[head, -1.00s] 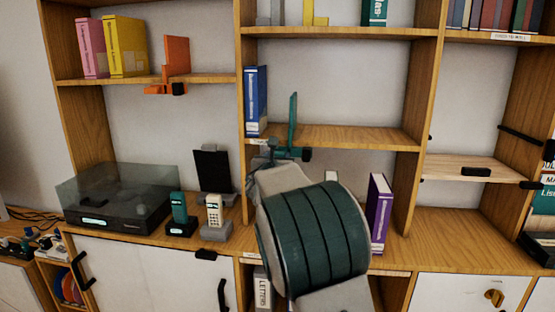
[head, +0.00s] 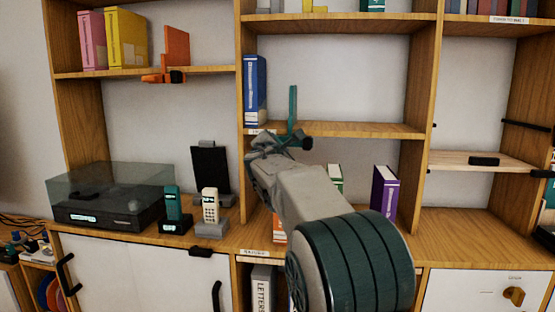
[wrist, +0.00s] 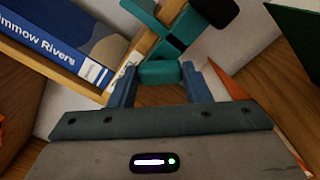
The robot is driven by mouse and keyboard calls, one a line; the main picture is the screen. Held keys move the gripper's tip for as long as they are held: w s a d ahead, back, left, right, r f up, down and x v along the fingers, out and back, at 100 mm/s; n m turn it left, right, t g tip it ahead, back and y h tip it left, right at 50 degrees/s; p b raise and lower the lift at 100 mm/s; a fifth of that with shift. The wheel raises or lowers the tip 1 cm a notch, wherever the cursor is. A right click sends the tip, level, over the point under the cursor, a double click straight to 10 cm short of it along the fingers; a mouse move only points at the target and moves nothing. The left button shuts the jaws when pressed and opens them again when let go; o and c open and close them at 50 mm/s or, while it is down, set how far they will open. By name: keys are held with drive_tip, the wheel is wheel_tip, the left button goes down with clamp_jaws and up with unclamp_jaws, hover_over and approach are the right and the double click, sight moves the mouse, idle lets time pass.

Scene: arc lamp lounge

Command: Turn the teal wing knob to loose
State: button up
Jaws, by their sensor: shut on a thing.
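A teal clamp-on bookend (head: 292,110) stands upright at the front edge of the middle shelf, with a dark round end (head: 306,143) at its right. In the wrist view the teal wing knob (wrist: 160,71) is a small block below the rest of the teal clamp (wrist: 168,35). My gripper (wrist: 160,78) has its two blue fingers on either side of the knob and is shut on it. In the head view my gripper (head: 268,146) is at the shelf edge, against the clamp; the knob is hard to make out there.
A blue book (head: 255,90), marked "Rivers" in the wrist view (wrist: 60,45), stands on the shelf left of the clamp. A purple book (head: 384,190) stands on the counter below. Phones (head: 211,207) and a turntable (head: 110,197) are at left. The shelf right of the clamp is empty.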

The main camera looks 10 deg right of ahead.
drive_tip(key=m+b, duration=0.2)
drive_tip(key=m, duration=0.1)
drive_tip(key=m+b, duration=0.1)
drive_tip(key=b, duration=0.1)
drive_tip(key=shift+f+m, duration=0.25)
drive_tip(key=shift+m, duration=0.05)
drive_tip(key=shift+r+m+b, duration=0.1)
drive_tip(key=shift+m+b, duration=1.35)
drive_tip(key=shift+m, duration=0.45)
drive_tip(key=o, duration=1)
drive_tip(key=shift+s, duration=0.1)
drive_tip(key=b+v, duration=0.2)
drive_tip(key=v, duration=1.1)
drive_tip(key=shift+s+a+r+b, duration=0.1)
drive_tip(key=shift+s+a+b, duration=0.05)
drive_tip(key=shift+s+b, duration=0.2)
